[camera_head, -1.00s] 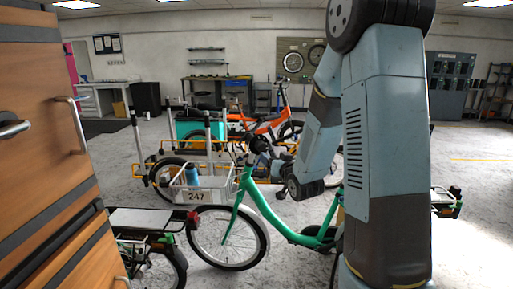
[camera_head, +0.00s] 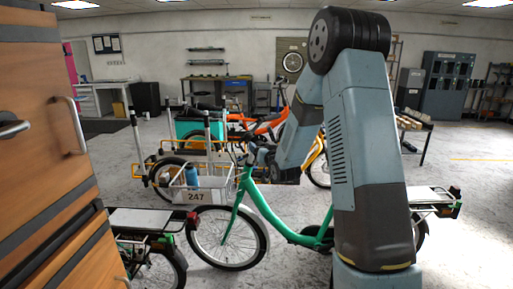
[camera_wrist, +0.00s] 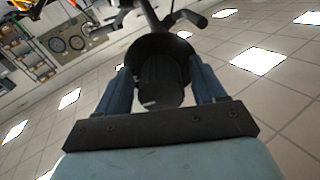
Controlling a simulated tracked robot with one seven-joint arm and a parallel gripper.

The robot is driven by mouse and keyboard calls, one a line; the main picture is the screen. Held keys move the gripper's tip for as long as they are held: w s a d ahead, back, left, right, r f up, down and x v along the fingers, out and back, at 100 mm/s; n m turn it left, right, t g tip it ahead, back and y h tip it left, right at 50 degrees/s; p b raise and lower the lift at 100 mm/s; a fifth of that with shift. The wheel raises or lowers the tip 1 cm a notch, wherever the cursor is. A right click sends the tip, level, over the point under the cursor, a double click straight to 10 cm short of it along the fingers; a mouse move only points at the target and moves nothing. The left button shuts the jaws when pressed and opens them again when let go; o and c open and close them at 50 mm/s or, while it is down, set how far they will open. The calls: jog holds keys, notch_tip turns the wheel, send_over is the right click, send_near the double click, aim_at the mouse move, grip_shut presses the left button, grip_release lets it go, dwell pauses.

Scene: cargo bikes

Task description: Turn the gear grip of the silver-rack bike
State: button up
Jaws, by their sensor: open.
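A green bike (camera_head: 266,212) stands in front of me with a front basket marked 247 (camera_head: 197,196). A pale silver rack (camera_head: 428,194) shows at its rear, partly behind my arm. My gripper (camera_head: 258,156) is at its handlebar, small and partly hidden in the head view. In the wrist view, my gripper's two blue fingers (camera_wrist: 160,68) are apart, one on each side of a dark round gear grip (camera_wrist: 160,82). I cannot tell whether they touch it. Handlebar parts and a dark lever (camera_wrist: 188,17) show beyond the grip.
A wooden cabinet (camera_head: 45,150) stands close at the left. Another bike's rear rack (camera_head: 150,220) is beside it. An orange bike (camera_head: 270,124) and a teal cargo box (camera_head: 190,128) stand behind the green bike. Open floor (camera_head: 470,170) lies at the right.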

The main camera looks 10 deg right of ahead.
jog(key=shift+w+a, duration=0.1)
jog(key=shift+w, duration=0.85)
jog(key=shift+c, duration=0.4)
jog(key=c, duration=0.9)
jog(key=shift+a, duration=0.45)
jog(key=shift+c, duration=0.2)
jog(key=shift+s+d+n, duration=0.1)
jog(key=shift+d+n, duration=0.2)
jog(key=shift+d, duration=0.1)
jog(key=n, duration=0.7)
jog(key=shift+y, duration=0.3)
jog(key=n, duration=0.6)
jog(key=shift+n, duration=2.5)
jog(key=shift+c, duration=0.2)
jog(key=shift+g, duration=0.3)
